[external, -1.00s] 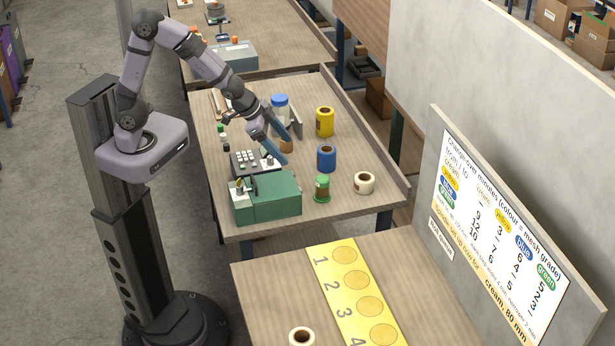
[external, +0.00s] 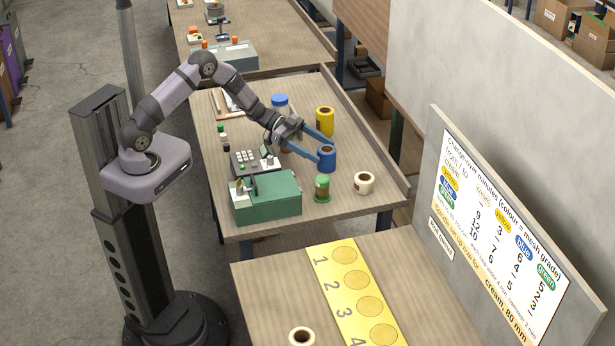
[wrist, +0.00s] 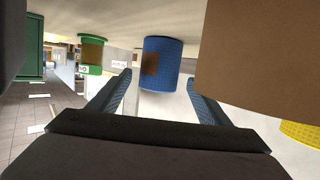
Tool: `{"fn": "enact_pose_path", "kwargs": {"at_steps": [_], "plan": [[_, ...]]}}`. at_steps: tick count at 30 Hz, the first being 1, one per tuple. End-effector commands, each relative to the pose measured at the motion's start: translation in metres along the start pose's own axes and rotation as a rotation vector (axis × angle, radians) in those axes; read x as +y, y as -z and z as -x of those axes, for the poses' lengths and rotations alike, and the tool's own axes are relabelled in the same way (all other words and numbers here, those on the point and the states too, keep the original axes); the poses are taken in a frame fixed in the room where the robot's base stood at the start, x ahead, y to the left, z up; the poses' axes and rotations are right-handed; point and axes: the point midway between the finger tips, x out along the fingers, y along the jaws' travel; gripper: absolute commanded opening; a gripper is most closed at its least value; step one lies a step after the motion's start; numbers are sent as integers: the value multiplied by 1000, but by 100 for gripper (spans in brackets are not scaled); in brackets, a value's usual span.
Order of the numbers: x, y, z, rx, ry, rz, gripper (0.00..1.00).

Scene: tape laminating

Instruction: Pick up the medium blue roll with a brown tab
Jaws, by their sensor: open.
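The blue roll (external: 327,160) stands upright on the workbench, between the yellow and green rolls. In the wrist view, the blue roll (wrist: 172,65) shows a brown tab (wrist: 151,63) on its side. My gripper (external: 327,151) is open, with its blue fingers reaching right toward the roll. In the wrist view, my gripper's fingers (wrist: 160,78) spread to either side of the roll, with nothing held. Whether a finger touches the roll cannot be told.
A yellow roll (external: 325,122) stands behind, a green roll (external: 322,188) in front, and a cream roll (external: 364,183) to the right. A green machine (external: 267,197) is at the front left. A large brown surface (wrist: 255,60) fills the wrist view's right side.

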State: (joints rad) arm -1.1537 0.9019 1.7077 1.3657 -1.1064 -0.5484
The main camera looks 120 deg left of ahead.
Motion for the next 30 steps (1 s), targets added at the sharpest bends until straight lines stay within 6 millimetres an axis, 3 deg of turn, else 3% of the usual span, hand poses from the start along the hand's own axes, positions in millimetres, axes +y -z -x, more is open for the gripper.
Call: {"fn": "enact_pose_path", "kwargs": {"at_steps": [17, 30], "plan": [[1, 2, -27, -2, 2, -1, 71], [2, 1, -72, -3, 3, -1, 71]]}}
